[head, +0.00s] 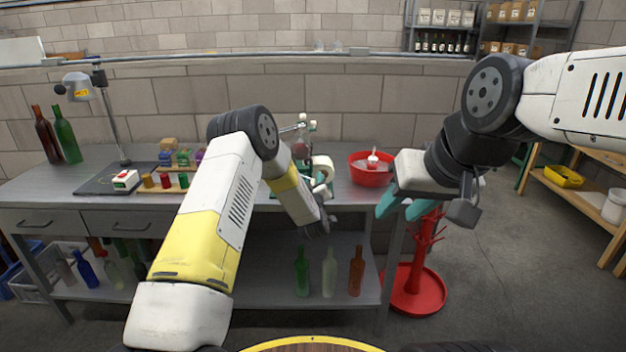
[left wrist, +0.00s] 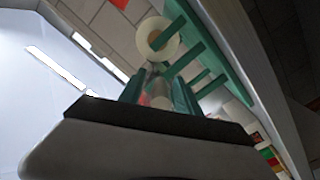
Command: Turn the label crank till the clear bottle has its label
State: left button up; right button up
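The labelling machine (head: 268,188) stands on the bench, mostly hidden behind my left arm; its green frame shows in the left wrist view (left wrist: 228,62). A cream label roll (head: 322,163) is on it, seen as a ring in the left wrist view (left wrist: 159,40). My left gripper (left wrist: 158,88) is at the machine, with its teal fingers on either side of a pale, partly pinkish thing. I cannot tell whether this is the crank knob or a bottle, or whether the fingers grip it. My right gripper (head: 402,208) is open and empty, right of the bench.
A red bowl (head: 371,170) sits on the bench at right. A dark mat (head: 117,178), small coloured blocks and two tall bottles (head: 66,135) are at left. Green, clear and brown bottles (head: 329,272) stand on the lower shelf. A red rack (head: 415,285) stands on the floor.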

pick_arm(q)
jog(key=shift+w, duration=0.2)
grip_shut()
jog(key=shift+r, duration=0.15)
dwell(1.2)
